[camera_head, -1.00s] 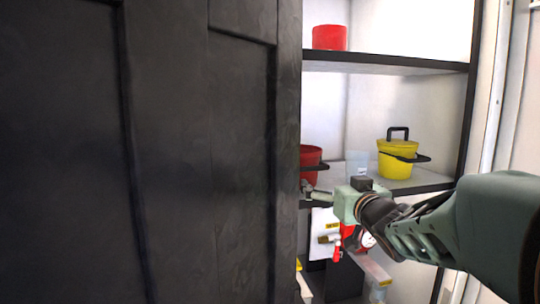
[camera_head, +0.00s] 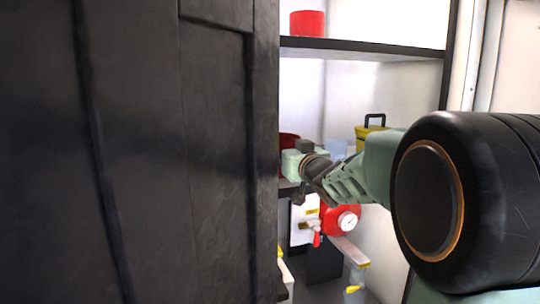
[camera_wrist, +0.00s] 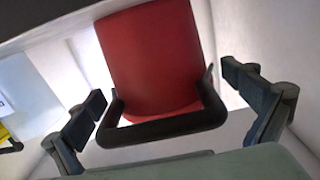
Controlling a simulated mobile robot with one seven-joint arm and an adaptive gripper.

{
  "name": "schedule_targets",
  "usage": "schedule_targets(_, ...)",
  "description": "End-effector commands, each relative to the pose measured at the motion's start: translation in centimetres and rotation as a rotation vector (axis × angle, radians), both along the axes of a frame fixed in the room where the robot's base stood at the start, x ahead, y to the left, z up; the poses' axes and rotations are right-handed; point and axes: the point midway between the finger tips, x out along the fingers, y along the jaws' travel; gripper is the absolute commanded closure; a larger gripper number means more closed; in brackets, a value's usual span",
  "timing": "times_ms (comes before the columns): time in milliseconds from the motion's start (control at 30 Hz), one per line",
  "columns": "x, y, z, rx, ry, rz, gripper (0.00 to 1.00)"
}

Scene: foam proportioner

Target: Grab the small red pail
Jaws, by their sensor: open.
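The small red pail (camera_wrist: 150,60) fills the upper middle of the wrist view, with its black handle (camera_wrist: 165,128) facing me. My gripper (camera_wrist: 163,88) is open, with one dark finger on each side of the pail and visible gaps between; nothing is held. In the head view, only a strip of the pail (camera_head: 290,139) shows on the middle shelf, between the dark door and my wrist. My gripper's fingers are mostly hidden there.
A dark door (camera_head: 150,150) covers the left of the head view. A red container (camera_head: 308,23) stands on the upper shelf (camera_head: 360,48). A yellow pail (camera_head: 367,132) is partly behind my arm. A red tank with a gauge (camera_head: 340,221) sits below.

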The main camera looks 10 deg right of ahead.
Motion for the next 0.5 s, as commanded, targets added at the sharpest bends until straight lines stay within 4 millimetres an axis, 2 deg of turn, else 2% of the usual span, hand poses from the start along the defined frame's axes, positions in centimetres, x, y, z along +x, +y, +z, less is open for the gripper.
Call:
schedule_targets(167,1.7,0.3,-0.1,0.0,0.001,0.0,0.0)
schedule_targets(433,2.0,0.4,0.0,-0.001,0.0,-0.001,0.0)
schedule_targets(500,1.9,0.4,0.0,-0.001,0.0,-0.001,0.07)
